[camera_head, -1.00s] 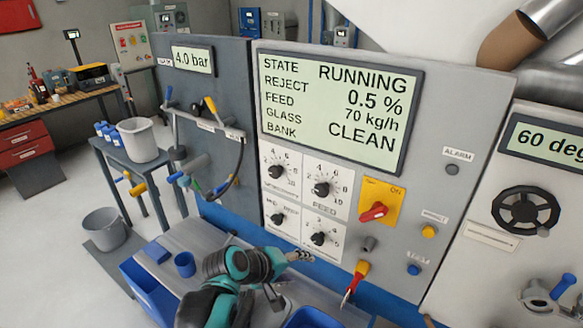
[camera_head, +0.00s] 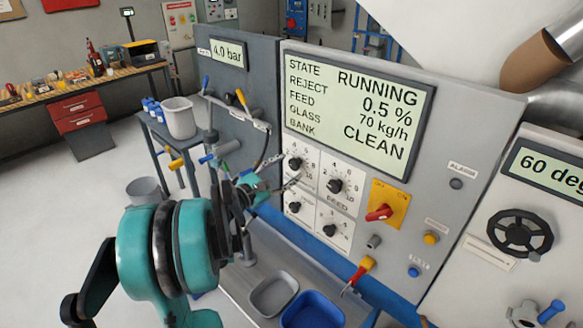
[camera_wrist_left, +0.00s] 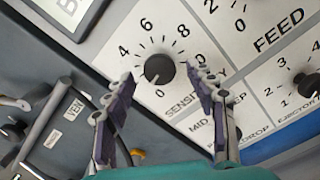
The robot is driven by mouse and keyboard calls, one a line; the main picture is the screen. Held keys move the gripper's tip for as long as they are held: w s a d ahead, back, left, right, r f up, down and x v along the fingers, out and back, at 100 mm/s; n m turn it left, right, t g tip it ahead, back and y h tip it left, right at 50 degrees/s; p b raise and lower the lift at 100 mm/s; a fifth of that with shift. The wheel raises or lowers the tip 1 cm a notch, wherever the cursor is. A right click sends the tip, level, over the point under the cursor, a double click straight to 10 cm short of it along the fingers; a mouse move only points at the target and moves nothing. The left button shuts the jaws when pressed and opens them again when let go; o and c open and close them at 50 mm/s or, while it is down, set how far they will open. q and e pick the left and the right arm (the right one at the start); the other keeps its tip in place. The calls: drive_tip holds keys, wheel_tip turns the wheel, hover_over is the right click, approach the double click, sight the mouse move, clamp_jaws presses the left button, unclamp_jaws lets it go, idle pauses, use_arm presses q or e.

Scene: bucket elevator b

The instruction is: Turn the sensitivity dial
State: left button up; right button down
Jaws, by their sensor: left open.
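The sensitivity dial (camera_head: 295,163) is a round black knob at the top left of the white dial block on the grey panel. In the left wrist view the dial (camera_wrist_left: 159,70) shows whole, with a printed number scale and "SENSITIVITY" lettering partly covered by a finger. My left gripper (camera_head: 284,175) points at the panel just left of and below this dial. In the left wrist view my left gripper (camera_wrist_left: 162,78) is open, one finger on each side of the dial in the picture. I cannot tell whether they touch it. My right gripper is not in view.
The feed dial (camera_head: 334,186) is close on the right, with two more dials (camera_head: 295,207) below. A red switch on a yellow plate (camera_head: 381,212) is farther right. A hose and valves (camera_head: 240,125) stand left. Grey and blue bins (camera_head: 314,310) lie below.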

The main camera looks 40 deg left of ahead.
use_arm(q)
drive_tip(key=shift+w+d, duration=0.1)
drive_tip(key=shift+w, duration=0.95)
drive_tip(key=c, duration=1.2)
drive_tip(key=shift+o, duration=0.2)
drive_tip(key=shift+m, duration=0.3)
drive_tip(key=m+b, duration=0.1)
drive_tip(key=m, duration=0.1)
drive_tip(key=shift+m, duration=0.4)
drive_tip(key=shift+m+b, duration=0.6)
drive_tip(key=shift+m, duration=1.6)
